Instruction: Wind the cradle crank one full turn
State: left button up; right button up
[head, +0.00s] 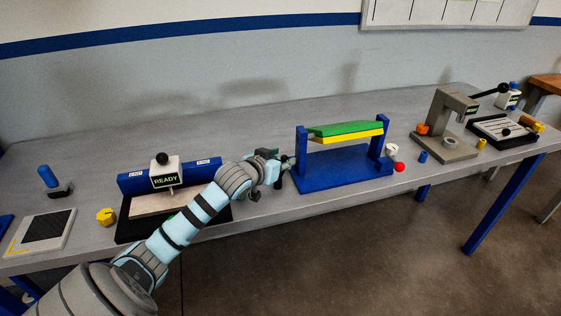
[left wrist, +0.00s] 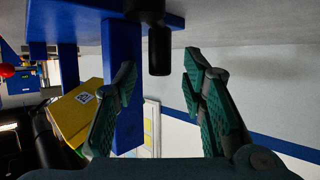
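The cradle (head: 340,178) is a blue frame on the table with two uprights and a green and yellow block (head: 345,130) between them. My left gripper (head: 287,166) is at the left upright of the cradle. In the left wrist view, its two fingers (left wrist: 165,85) are spread apart with nothing between the pads. A black cylindrical handle (left wrist: 159,50), which looks like the crank's grip, shows near the blue frame, in line with the gap between the fingertips. I cannot tell how far beyond the tips it is. The crank arm is mostly hidden in the head view. My right gripper is not in view.
A white knob (head: 391,150) and red ball (head: 399,167) are at the cradle's right side. A READY station (head: 166,172) stands left, partly behind my arm. A grey press (head: 443,115) stands right. The table's front edge (head: 320,207) runs close before the cradle.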

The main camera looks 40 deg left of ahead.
pick_arm(q)
grip_shut()
jog(key=shift+w+d+m+h+p, duration=0.1)
jog(key=shift+d+m+h+p, duration=0.05)
jog(key=shift+m+h+p, duration=0.45)
jog(key=shift+d+m+h, duration=0.1)
jog(key=shift+m+h, duration=0.3)
jog(key=shift+h, duration=0.1)
jog(key=shift+w+d+f+m+h+b, duration=0.1)
jog(key=shift+f+m+h+b, duration=0.1)
jog(key=shift+m+h+b, duration=0.25)
jog(key=shift+d+r+h, duration=0.1)
jog(key=shift+r+h, duration=0.05)
jog(key=shift+h, duration=0.2)
jog(key=shift+c, duration=0.2)
grip_release()
jog(key=shift+o, duration=0.2)
